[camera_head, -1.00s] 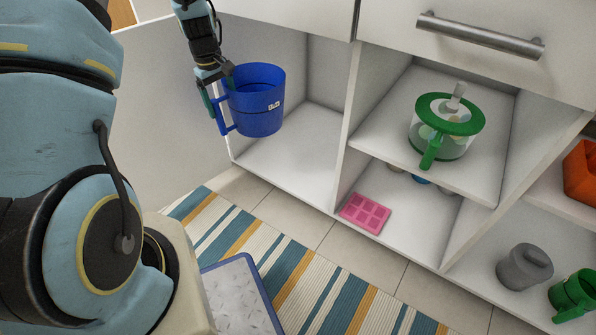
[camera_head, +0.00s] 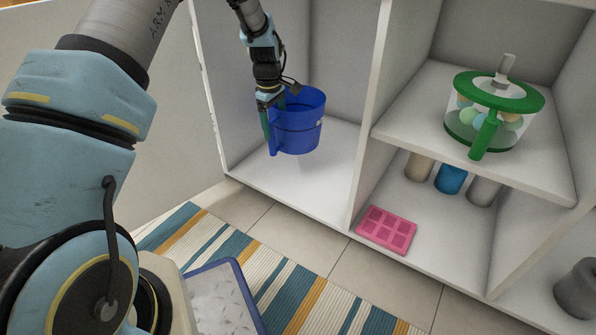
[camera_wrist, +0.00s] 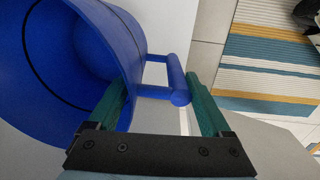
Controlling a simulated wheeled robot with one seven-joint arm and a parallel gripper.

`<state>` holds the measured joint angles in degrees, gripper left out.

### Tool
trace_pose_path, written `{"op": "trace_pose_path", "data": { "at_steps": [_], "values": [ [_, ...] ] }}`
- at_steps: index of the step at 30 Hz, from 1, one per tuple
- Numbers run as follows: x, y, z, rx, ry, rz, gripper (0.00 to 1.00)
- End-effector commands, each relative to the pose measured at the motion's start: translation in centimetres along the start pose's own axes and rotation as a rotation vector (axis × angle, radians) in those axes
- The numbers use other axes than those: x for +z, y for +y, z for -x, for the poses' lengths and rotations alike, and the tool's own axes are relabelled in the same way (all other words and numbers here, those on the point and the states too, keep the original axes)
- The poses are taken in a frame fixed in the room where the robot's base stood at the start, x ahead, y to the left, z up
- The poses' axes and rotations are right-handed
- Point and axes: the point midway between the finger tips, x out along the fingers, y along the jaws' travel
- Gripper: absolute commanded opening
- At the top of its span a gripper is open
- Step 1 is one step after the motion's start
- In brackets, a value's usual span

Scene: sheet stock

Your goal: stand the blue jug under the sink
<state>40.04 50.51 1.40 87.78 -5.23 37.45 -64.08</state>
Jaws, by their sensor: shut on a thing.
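The blue jug (camera_head: 299,128) hangs upright from my gripper (camera_head: 268,126) inside the open left compartment of the white cabinet (camera_head: 318,164), which is otherwise empty. In the wrist view the jug (camera_wrist: 50,75) fills the left side, and its mouth is open and empty. The green fingers of my gripper (camera_wrist: 160,105) are shut on the jug's handle (camera_wrist: 176,80). In the head view the jug's base looks close to the compartment floor; I cannot tell whether it touches. No sink basin shows in these views.
A shelf to the right holds a green-lidded clear jug (camera_head: 487,125). Below it are a pink mould tray (camera_head: 387,230), a blue cup (camera_head: 451,178) and pale cups. An upright divider (camera_head: 369,120) stands right of the blue jug. A striped rug (camera_head: 290,285) lies in front.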

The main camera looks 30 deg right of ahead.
Motion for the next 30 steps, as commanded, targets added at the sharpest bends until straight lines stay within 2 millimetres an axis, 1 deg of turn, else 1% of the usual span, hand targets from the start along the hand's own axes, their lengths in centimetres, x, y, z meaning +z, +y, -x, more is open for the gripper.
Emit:
{"op": "trace_pose_path", "data": {
  "at_steps": [7, 14, 18, 20, 22, 30],
  "values": [
    [0.0, -0.3, -4.1, -0.001, -0.001, 0.0, 0.0],
    [0.0, -0.5, -6.2, 0.0, 0.0, 0.002, 0.0],
    [-0.1, -0.7, -8.8, 0.0, 0.0, 0.001, 0.0],
    [-0.1, -0.8, -9.5, 0.001, 0.0, 0.0, 0.0],
    [-0.1, -0.8, -9.9, 0.002, 0.0, 0.0, 0.0],
    [0.0, -0.8, -9.8, 0.001, 0.0, 0.0, 0.0]
  ]
}}
